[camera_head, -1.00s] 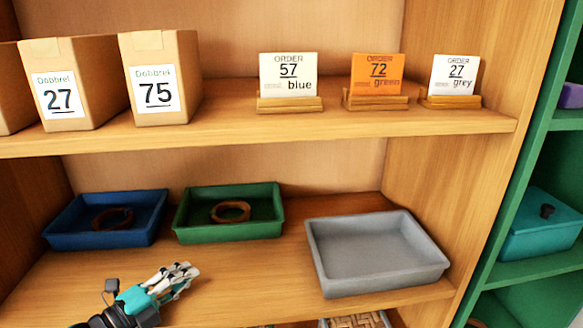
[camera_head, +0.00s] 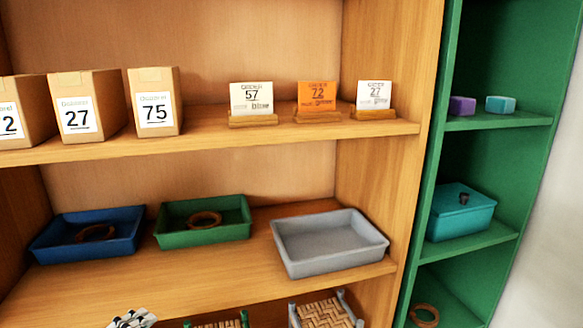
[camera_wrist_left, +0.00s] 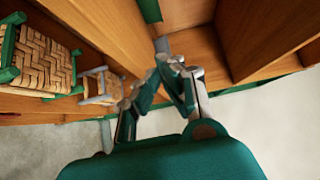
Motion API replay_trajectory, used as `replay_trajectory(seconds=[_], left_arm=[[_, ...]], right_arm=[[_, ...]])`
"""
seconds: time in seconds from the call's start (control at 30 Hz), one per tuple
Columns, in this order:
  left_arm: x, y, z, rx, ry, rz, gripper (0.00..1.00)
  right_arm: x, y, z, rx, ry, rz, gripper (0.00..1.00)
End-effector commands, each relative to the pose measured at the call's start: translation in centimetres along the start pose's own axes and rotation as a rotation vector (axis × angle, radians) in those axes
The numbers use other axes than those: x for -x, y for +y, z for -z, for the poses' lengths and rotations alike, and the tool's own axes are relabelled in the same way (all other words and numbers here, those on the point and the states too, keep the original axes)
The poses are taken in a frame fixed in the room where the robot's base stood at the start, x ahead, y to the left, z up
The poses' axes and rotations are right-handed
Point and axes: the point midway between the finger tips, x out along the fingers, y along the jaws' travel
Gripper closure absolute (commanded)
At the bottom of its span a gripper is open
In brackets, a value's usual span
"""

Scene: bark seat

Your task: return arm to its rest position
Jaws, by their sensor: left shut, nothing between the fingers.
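My left gripper (camera_head: 132,319) shows at the bottom edge of the head view, below and in front of the shelf with the trays. In the left wrist view its fingers (camera_wrist_left: 172,75) come together at the tips, with nothing between them. It is shut and empty. Most of the left arm is out of the head view. My right gripper is in neither view.
A blue tray (camera_head: 45,248) and a green tray (camera_head: 180,241) each hold a brown ring; a grey tray (camera_head: 335,265) is empty. Boxes and order cards stand above. Woven seats (camera_head: 326,312) are below. A green cabinet (camera_head: 560,60) is at right.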

Motion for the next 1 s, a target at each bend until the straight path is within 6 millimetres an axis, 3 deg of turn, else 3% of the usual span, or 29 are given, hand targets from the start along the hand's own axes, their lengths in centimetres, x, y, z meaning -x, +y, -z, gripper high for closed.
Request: replay_trajectory(seconds=[0.37, 0.57, 0.8, 1.0], left_arm=[[0.5, 5.3, 2.6, 0.232, -0.093, -0.149, 1.0], [1.7, 9.6, 5.2, 0.451, -0.208, -0.281, 1.0], [5.6, 15.6, 9.9, 0.845, -0.486, -0.486, 1.0], [10.1, 18.5, 13.5, 1.135, -0.768, -0.612, 1.0]], right_arm=[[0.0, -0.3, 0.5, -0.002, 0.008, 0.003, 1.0], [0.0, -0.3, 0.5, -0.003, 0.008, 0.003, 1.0], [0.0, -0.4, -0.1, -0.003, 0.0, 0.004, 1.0], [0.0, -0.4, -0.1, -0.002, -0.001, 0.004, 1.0]])
